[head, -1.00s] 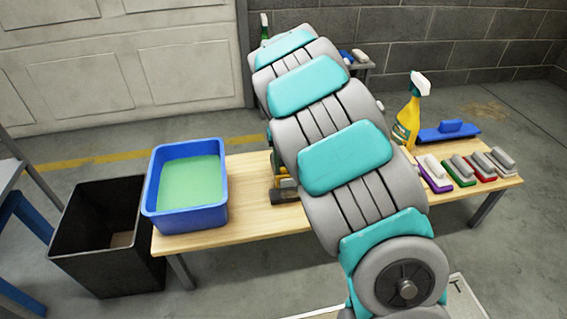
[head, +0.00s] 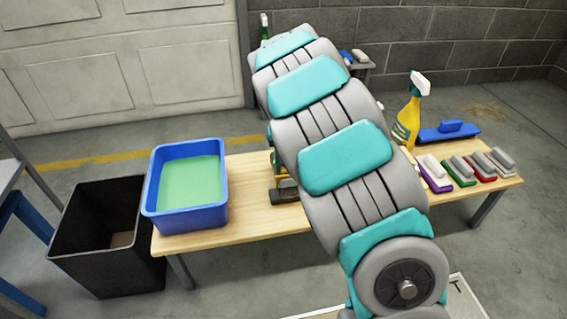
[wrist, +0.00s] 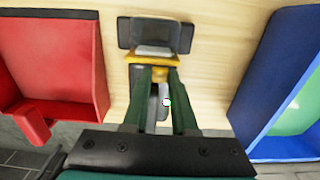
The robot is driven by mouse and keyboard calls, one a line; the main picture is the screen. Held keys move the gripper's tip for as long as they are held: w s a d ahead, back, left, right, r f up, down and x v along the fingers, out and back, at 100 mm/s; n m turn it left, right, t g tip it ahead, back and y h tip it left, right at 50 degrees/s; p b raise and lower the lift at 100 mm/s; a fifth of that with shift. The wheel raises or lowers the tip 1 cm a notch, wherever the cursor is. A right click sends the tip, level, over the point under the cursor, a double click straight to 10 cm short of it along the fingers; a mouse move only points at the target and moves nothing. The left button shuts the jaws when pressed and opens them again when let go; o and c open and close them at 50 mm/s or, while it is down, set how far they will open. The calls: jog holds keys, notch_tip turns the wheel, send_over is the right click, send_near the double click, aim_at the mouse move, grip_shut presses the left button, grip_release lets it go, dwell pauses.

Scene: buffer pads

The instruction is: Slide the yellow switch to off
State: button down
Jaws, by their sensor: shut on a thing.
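A yellow part (wrist: 158,60), which I take for the yellow switch, sits at the base of a dark grey block (wrist: 128,34) with a pale grey middle on the wooden table in the wrist view. My gripper (wrist: 160,76) has its two green fingers close together at the yellow part, shut on it. A grey piece shows between the fingers. The switch's exact setting cannot be told. In the head view the dark block (head: 284,195) shows left of my arm, with the rest of the device and my fingers mostly hidden behind the arm.
A blue tub (head: 185,218) with green inside stands left on the table (head: 262,222), beside a black bin (head: 105,240). A yellow spray bottle (head: 408,120), blue-handled tool (head: 450,133) and several pads (head: 465,170) stand right. A red container (wrist: 50,65) lies left in the wrist view.

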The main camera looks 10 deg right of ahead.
dwell(0.4)
jog(key=shift+d+p, duration=0.35)
jog(key=shift+d, duration=0.95)
jog(key=c, duration=0.7)
grip_release()
jog(key=shift+r, duration=0.1)
notch_tip(320, 180, up, 8)
jog(key=shift+f+p, duration=0.2)
jog(key=shift+p, duration=0.2)
